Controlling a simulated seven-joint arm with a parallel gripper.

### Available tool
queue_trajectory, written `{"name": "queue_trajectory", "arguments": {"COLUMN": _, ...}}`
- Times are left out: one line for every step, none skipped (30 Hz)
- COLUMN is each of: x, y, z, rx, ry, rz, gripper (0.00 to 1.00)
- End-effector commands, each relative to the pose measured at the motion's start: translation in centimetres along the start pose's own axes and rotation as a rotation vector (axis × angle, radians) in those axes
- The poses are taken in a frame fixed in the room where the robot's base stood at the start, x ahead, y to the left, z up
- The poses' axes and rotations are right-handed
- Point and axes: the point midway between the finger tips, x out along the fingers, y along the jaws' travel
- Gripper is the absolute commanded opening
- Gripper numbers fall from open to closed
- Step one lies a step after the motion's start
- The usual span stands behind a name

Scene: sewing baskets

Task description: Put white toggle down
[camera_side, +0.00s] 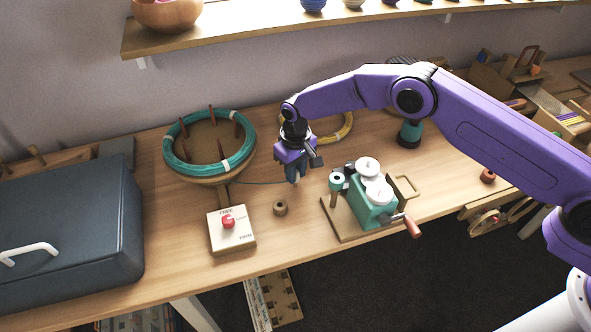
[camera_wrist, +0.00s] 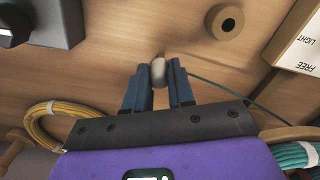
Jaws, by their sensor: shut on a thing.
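The white toggle (camera_wrist: 158,73) is a small, pale, rounded piece between my fingertips in the wrist view. My gripper (camera_wrist: 159,70) is shut on it, one dark blue finger on each side. In the side view my gripper (camera_side: 295,178) points down over the wooden table and hides the toggle. A thin teal strand (camera_side: 258,183) runs from the teal skein (camera_side: 240,153) on the round wooden stand to my gripper. It shows to the right of the fingers in the wrist view (camera_wrist: 222,88). I cannot tell the exact gap between the toggle and the tabletop.
A wooden ring (camera_side: 280,208) lies just in front of my gripper. The teal winder (camera_side: 365,214) with a red-handled crank stands right. A cream box (camera_side: 244,240) with a red knob sits front left. A yellow coil (camera_side: 346,128) lies behind. Bare table surrounds the ring.

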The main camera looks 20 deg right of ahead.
Motion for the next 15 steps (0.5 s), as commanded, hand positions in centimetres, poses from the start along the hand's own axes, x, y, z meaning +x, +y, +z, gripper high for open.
{"name": "queue_trajectory", "arguments": {"x": 0.13, "y": 0.01, "z": 0.01, "rx": 0.000, "ry": 0.000, "rz": 0.000, "gripper": 0.00}}
{"name": "queue_trajectory", "arguments": {"x": 0.21, "y": 0.01, "z": 0.01, "rx": 0.000, "ry": 0.000, "rz": 0.000, "gripper": 0.00}}
{"name": "queue_trajectory", "arguments": {"x": 0.31, "y": 0.01, "z": 0.00, "rx": 0.000, "ry": 0.000, "rz": 0.000, "gripper": 0.00}}
{"name": "queue_trajectory", "arguments": {"x": 0.26, "y": 0.00, "z": -0.01, "rx": 0.000, "ry": 0.000, "rz": 0.000, "gripper": 0.33}}
{"name": "queue_trajectory", "arguments": {"x": 0.24, "y": 0.01, "z": -0.01, "rx": 0.000, "ry": 0.000, "rz": 0.000, "gripper": 0.43}}
{"name": "queue_trajectory", "arguments": {"x": 0.24, "y": 0.00, "z": -0.01, "rx": 0.000, "ry": 0.000, "rz": 0.000, "gripper": 0.49}}
{"name": "queue_trajectory", "arguments": {"x": 0.24, "y": 0.01, "z": 0.00, "rx": 0.000, "ry": 0.000, "rz": 0.000, "gripper": 0.49}}
{"name": "queue_trajectory", "arguments": {"x": 0.24, "y": 0.01, "z": 0.00, "rx": 0.000, "ry": 0.000, "rz": 0.000, "gripper": 0.49}}
{"name": "queue_trajectory", "arguments": {"x": 0.24, "y": 0.01, "z": 0.00, "rx": 0.000, "ry": 0.000, "rz": 0.000, "gripper": 0.49}}
{"name": "queue_trajectory", "arguments": {"x": 0.24, "y": 0.01, "z": 0.00, "rx": 0.000, "ry": 0.000, "rz": 0.000, "gripper": 0.49}}
{"name": "queue_trajectory", "arguments": {"x": 0.24, "y": 0.01, "z": 0.00, "rx": 0.000, "ry": 0.000, "rz": 0.000, "gripper": 0.49}}
{"name": "queue_trajectory", "arguments": {"x": 0.24, "y": 0.01, "z": 0.00, "rx": 0.000, "ry": 0.000, "rz": 0.000, "gripper": 0.49}}
{"name": "queue_trajectory", "arguments": {"x": 0.24, "y": 0.01, "z": 0.00, "rx": 0.000, "ry": 0.000, "rz": 0.000, "gripper": 0.49}}
{"name": "queue_trajectory", "arguments": {"x": 0.21, "y": 0.01, "z": 0.00, "rx": 0.000, "ry": 0.000, "rz": 0.000, "gripper": 0.49}}
{"name": "queue_trajectory", "arguments": {"x": 0.13, "y": 0.01, "z": 0.00, "rx": 0.000, "ry": 0.000, "rz": 0.000, "gripper": 0.49}}
